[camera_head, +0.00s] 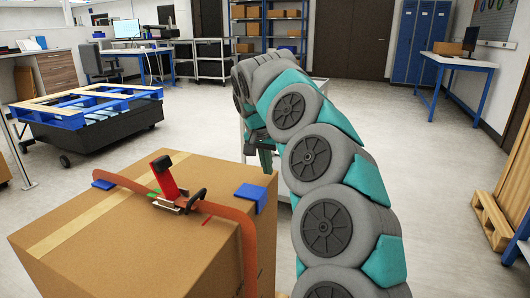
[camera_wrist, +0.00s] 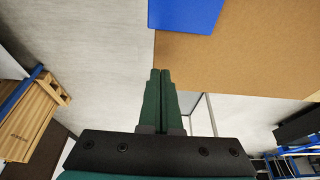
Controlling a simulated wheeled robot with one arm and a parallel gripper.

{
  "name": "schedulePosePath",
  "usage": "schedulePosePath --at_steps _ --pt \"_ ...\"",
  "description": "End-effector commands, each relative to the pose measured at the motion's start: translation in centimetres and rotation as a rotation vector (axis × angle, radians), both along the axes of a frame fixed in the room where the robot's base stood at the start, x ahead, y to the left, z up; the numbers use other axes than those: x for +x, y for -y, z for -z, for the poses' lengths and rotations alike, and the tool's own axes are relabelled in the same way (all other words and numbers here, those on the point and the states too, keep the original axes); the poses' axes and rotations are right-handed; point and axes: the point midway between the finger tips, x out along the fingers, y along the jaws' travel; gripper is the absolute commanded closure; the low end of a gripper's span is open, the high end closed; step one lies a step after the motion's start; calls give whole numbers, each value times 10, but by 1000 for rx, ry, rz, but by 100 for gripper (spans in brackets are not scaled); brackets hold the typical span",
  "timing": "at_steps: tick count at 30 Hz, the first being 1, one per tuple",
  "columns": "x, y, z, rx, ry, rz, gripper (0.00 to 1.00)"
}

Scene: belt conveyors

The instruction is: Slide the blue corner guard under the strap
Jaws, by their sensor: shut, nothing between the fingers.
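The blue corner guard (camera_head: 251,196) sits on the right top edge of a large cardboard box (camera_head: 110,225), to the right of the strap and apart from it. In the wrist view the blue guard (camera_wrist: 185,14) shows at the top, cut off by the frame. The orange strap (camera_head: 225,211) runs over the box top and down its front side. A tensioner with a red handle (camera_head: 164,174) sits on it. My gripper (camera_head: 266,165) is beyond the box's right far corner. In the wrist view my gripper (camera_wrist: 160,72) is shut and empty, its tips short of the guard.
A second blue piece (camera_head: 103,184) lies at the strap's left bend. A blue pallet (camera_head: 85,104) on a dark cart stands at the left back. A wooden pallet (camera_head: 495,215) is at the right. The floor between is clear.

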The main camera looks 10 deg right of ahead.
Motion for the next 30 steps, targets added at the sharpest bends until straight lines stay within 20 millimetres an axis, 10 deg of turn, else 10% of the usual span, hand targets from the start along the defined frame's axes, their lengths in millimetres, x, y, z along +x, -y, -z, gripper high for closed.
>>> schedulePosePath --at_steps 30 --pt "-29 -18 13 0 1 2 100"
